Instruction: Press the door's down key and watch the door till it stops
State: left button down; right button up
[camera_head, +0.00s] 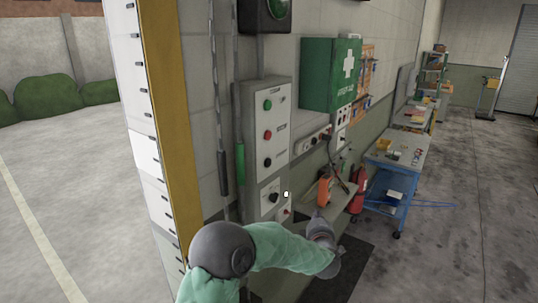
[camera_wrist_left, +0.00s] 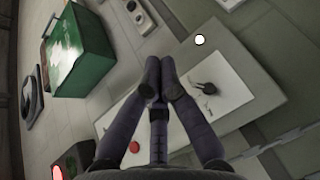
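The upper grey control box (camera_head: 265,125) on the wall has a green button (camera_head: 267,104), a red button (camera_head: 267,134) and a black button (camera_head: 267,162) in a column. Its labels are too small to read. A lower panel (camera_head: 269,200) has a black knob and a red button (camera_head: 285,212). My left gripper (camera_head: 319,214) is to the right of the lower panel. In the left wrist view its fingers (camera_wrist_left: 160,73) are together and empty, in front of a pale panel with a black knob (camera_wrist_left: 206,88). No door leaf shows in the opening at left. My right gripper is out of view.
A yellow post (camera_head: 170,120) and white marked strip edge the opening to the yard. A green first-aid cabinet (camera_head: 330,74) juts from the wall, also in the wrist view (camera_wrist_left: 80,48). A shelf, red extinguisher (camera_head: 358,190) and blue cart (camera_head: 390,190) stand right.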

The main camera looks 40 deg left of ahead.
aim_at(268, 163)
pick_arm(q)
jog(key=s+a+r+n+y+p, duration=0.1)
jog(key=a+r+n+y, duration=0.1)
jog(key=r, duration=0.5)
jog(key=s+a+r+n+g+y+p, duration=0.1)
jog(key=s+a+r+n+y, duration=0.1)
jog(key=r, duration=0.5)
jog(key=shift+a+r+n, duration=0.3)
jog(key=shift+a+n, duration=0.55)
jog(key=shift+n, duration=0.05)
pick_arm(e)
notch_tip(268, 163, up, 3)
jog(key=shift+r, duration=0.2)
pick_arm(q)
jog(key=s+a, duration=0.1)
jog(key=a, duration=0.7)
jog(key=shift+a, duration=0.4)
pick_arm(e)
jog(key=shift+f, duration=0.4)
pick_arm(q)
jog(key=shift+a+b, duration=0.1)
jog(key=shift+b, duration=0.2)
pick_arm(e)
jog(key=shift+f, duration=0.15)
pick_arm(q)
jog(key=shift+s+a, duration=0.1)
jog(key=shift+a, duration=0.2)
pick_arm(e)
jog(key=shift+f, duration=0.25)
